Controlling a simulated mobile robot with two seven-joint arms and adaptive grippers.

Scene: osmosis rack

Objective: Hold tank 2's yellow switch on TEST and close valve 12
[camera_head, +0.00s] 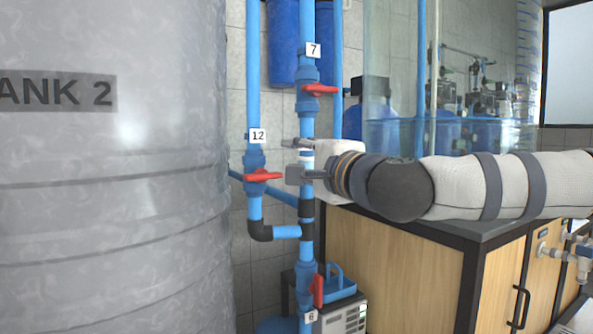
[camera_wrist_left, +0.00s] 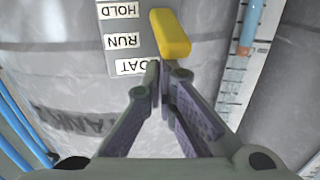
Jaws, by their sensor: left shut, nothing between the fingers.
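Tank 2 (camera_head: 110,220) is the large grey tank at the left of the head view. Valve 12, tagged "12" (camera_head: 258,135), has a red handle (camera_head: 263,175) lying roughly across its vertical blue pipe. My right gripper (camera_head: 292,159) is open, its two fingers apart, pointing left just right of that handle. I cannot tell whether they touch. In the left wrist view, the yellow switch (camera_wrist_left: 170,35) is on a grey plate with upside-down labels, HOLD, RUN and one partly hidden. My left gripper (camera_wrist_left: 158,75) is shut and empty, fingertips close by the switch. No TEST label is readable.
Valve 7's red handle (camera_head: 320,89) is above my right gripper, and valve 6's red handle (camera_head: 318,290) is below. Blue pipes (camera_head: 307,20) run vertically close behind. A wooden cabinet (camera_head: 395,275) with a glass tank on top stands under my right arm.

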